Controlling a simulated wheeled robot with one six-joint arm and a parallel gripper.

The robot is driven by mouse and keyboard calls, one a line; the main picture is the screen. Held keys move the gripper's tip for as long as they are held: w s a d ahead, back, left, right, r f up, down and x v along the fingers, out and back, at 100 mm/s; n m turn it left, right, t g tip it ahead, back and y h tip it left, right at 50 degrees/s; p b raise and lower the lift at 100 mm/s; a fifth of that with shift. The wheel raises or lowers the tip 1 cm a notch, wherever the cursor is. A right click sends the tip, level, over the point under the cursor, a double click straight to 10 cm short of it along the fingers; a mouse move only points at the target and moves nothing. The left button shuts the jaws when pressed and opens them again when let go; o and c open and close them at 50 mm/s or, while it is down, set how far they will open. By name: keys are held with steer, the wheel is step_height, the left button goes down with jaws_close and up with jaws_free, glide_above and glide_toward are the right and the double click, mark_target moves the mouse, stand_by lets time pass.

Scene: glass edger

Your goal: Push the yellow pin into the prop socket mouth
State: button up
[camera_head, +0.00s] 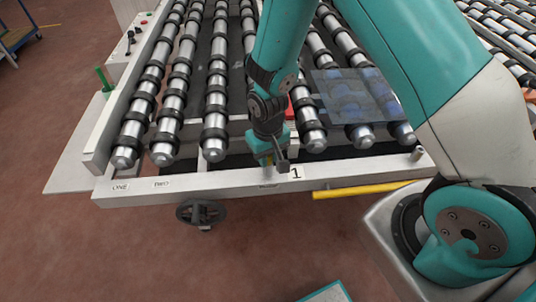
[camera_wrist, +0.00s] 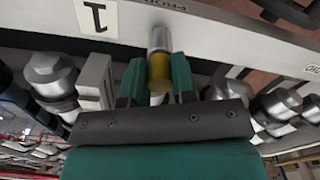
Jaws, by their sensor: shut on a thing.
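The yellow pin (camera_wrist: 160,72) is held between the two teal fingers of my gripper (camera_wrist: 158,80) in the wrist view. A silver cylindrical part (camera_wrist: 160,38) lies in line with the pin, against the white front rail (camera_wrist: 210,37). A partly cut-off, upside-down label reading PROP (camera_wrist: 165,5) is just beyond it. I cannot make out the socket mouth, or whether the pin's tip is inside it.
Conveyor rollers (camera_head: 215,110) run back behind the rail. A glass sheet (camera_head: 355,95) lies on the right rollers. A yellow bar (camera_head: 360,190) sticks out at the front right. A black handwheel (camera_head: 201,212) hangs below the rail. Red floor in front is mostly clear.

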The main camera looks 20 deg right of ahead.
steer(key=shift+f, duration=0.2)
steer(key=o, duration=1)
steer(key=shift+r, duration=0.15)
step_height(320, 180, up, 17)
steer(key=b, duration=0.2)
steer(key=shift+b, duration=0.35)
steer(key=shift+r, duration=0.1)
